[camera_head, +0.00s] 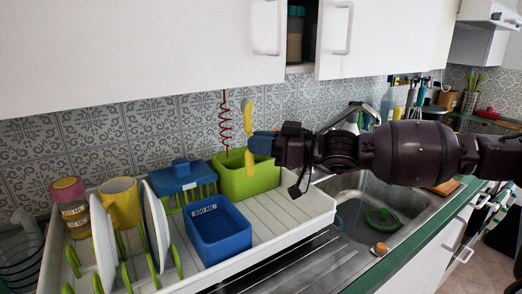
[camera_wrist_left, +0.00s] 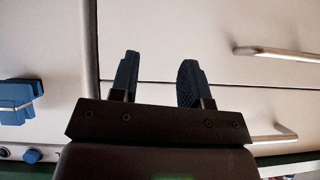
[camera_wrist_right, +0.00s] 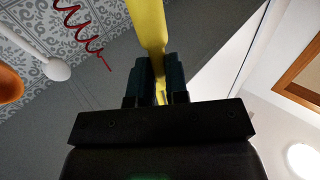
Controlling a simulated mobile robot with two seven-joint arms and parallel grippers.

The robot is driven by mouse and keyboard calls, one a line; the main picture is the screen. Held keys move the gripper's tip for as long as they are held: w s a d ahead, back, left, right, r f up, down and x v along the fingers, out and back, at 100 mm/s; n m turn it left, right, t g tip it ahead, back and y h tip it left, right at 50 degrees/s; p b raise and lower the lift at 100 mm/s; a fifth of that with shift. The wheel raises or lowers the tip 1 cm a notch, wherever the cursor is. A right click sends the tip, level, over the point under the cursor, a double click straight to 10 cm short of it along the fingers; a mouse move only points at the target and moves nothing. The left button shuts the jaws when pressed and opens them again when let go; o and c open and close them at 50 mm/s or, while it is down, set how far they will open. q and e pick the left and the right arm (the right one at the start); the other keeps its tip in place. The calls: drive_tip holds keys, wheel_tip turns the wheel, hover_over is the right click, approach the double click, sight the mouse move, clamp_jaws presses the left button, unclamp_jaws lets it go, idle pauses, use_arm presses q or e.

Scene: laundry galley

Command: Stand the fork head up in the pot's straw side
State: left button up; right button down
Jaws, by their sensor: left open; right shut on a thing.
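The yellow fork (camera_head: 248,112) is upright in my right gripper (camera_head: 256,143), above the green pot (camera_head: 246,184); its lower end (camera_head: 249,163) shows in front of the pot's back part. I cannot make out tines at either end. The right wrist view shows the fork (camera_wrist_right: 149,28) between the closed fingers (camera_wrist_right: 160,80). A red curly straw (camera_head: 225,120) stands in the pot's left part, left of the fork; it also shows in the right wrist view (camera_wrist_right: 82,30). The pot's inside is mostly hidden. My left gripper (camera_wrist_left: 158,80) is open and empty, facing white cabinet fronts.
A white dish rack (camera_head: 290,210) holds the pot, a blue tub (camera_head: 219,235), a blue caddy (camera_head: 186,180), plates (camera_head: 156,225), a yellow mug (camera_head: 121,203) and a pink-and-orange cup (camera_head: 69,193). The sink (camera_head: 350,190) is to the right. Wall cabinets (camera_head: 130,50) hang above.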

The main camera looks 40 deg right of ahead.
drive_tip(key=shift+w+b, duration=3.35)
drive_tip(key=shift+w, duration=1.35)
use_arm(q)
drive_tip(key=shift+m+g, duration=0.3)
drive_tip(key=shift+m, duration=0.2)
wheel_tip(320, 180, down, 5)
drive_tip(key=shift+s+d+f, duration=0.1)
drive_tip(key=shift+d+f, duration=0.05)
drive_tip(key=shift+f, duration=0.05)
use_arm(e)
drive_tip(key=f, duration=0.6)
drive_tip(key=shift+s+d, duration=0.15)
drive_tip(key=shift+d, duration=0.1)
use_arm(q)
drive_tip(key=shift+w, duration=0.2)
use_arm(e)
drive_tip(key=shift+f, duration=0.2)
drive_tip(key=c, duration=1.1)
unclamp_jaws()
use_arm(q)
drive_tip(key=shift+s, duration=0.1)
use_arm(e)
drive_tip(key=shift+o, duration=0.2)
